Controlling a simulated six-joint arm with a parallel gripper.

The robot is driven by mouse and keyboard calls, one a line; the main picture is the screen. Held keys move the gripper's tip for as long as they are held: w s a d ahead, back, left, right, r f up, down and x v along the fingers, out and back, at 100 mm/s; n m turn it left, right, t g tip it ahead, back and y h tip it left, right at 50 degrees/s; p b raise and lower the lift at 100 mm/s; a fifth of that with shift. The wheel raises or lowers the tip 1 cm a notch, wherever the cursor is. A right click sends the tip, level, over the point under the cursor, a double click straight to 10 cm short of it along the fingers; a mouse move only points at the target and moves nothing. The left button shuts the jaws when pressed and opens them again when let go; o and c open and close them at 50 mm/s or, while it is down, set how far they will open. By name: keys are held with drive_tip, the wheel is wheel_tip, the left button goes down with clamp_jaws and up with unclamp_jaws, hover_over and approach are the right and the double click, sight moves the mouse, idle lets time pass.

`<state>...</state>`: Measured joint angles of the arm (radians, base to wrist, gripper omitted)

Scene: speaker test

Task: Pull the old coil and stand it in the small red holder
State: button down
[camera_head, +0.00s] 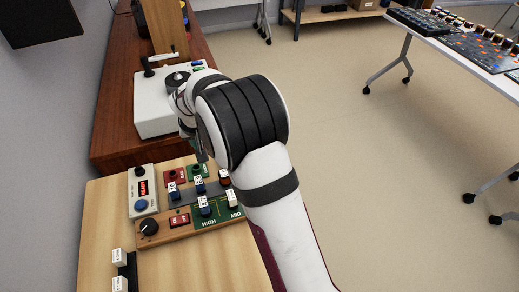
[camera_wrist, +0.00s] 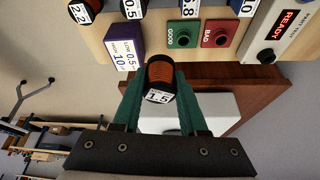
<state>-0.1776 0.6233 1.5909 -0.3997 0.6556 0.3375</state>
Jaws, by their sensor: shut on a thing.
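My gripper (camera_wrist: 158,88) is shut on a coil (camera_wrist: 160,72) in the wrist view. The coil has copper-brown winding, dark ends and a white label reading 1.5. The green fingers press on its two sides. In the camera_head view my wrist and arm hide most of the gripper and the held coil. The small red holder (camera_head: 175,177), marked BAD in the wrist view (camera_wrist: 217,35), has a dark round socket with nothing seen standing in it. The green holder (camera_head: 198,170), marked GOOD in the wrist view (camera_wrist: 183,34), is beside it.
Several labelled coils (camera_head: 205,207) stand on the wooden board. A meter reading READY (camera_head: 143,188) is left of the holders. A purple block (camera_wrist: 125,52) is close to the held coil in the wrist view. A white machine (camera_head: 160,105) stands behind the board.

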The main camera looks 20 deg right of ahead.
drive_tip(key=w+a+f+n+y, duration=0.1)
drive_tip(key=w+a+n, duration=0.15)
drive_tip(key=a, duration=0.35)
drive_tip(key=w+a+f+n+y, duration=0.1)
drive_tip(key=a+n, duration=0.2)
drive_tip(key=a, duration=0.2)
drive_tip(key=shift+w+a+f, duration=0.1)
drive_tip(key=shift+a+f, duration=0.05)
drive_tip(key=shift+f, duration=1.45)
drive_tip(key=shift+w+a+f, duration=0.1)
drive_tip(key=shift+f, duration=1.5)
drive_tip(key=shift+f, duration=0.25)
drive_tip(key=shift+f, duration=0.3)
drive_tip(key=shift+f, duration=0.5)
drive_tip(key=shift+c, duration=1.8)
unclamp_jaws()
